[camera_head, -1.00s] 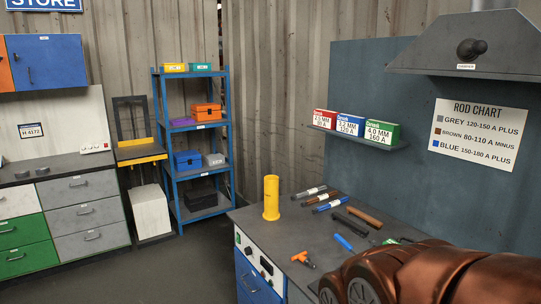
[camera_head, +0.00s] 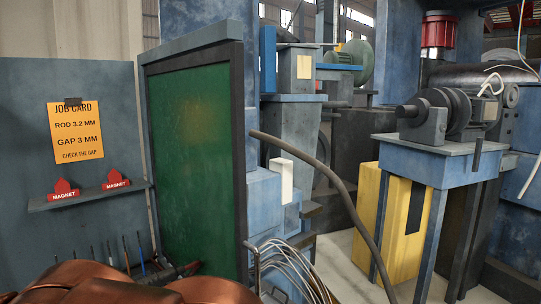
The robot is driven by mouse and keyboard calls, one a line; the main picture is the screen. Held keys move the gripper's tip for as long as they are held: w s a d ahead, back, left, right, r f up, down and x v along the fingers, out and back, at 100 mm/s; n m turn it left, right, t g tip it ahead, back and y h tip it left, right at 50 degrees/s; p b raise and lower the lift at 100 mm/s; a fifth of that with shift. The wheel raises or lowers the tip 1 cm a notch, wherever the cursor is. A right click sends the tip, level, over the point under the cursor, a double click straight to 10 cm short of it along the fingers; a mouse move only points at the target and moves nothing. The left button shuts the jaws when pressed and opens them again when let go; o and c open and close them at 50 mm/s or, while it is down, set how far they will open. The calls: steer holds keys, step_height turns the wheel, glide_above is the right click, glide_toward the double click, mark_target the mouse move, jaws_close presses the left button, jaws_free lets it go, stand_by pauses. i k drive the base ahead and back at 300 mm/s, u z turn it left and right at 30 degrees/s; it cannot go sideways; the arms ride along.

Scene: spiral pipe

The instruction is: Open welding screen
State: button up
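The welding screen (camera_head: 195,150) is a tall green panel in a dark frame. It stands upright left of the middle, beside the grey-blue panel, and is seen at an angle. Its lower left part is hidden behind my copper-coloured arm at the bottom left. A small dark part at the far end of my arm, close to the screen's lower edge, may be my gripper (camera_head: 185,271). Its fingers cannot be made out, nor whether it touches the screen.
A job card (camera_head: 75,131) hangs on the left panel, above a shelf with two red magnets (camera_head: 62,189). Right of the screen are a bent dark hose (camera_head: 335,180), pale cables (camera_head: 290,268) and a blue machine stand (camera_head: 440,165). Some floor shows between the hose and stand.

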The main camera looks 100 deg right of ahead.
mark_target(195, 101)
steer(key=z, duration=4.05)
steer(key=k, duration=0.65)
steer(key=u, duration=1.3)
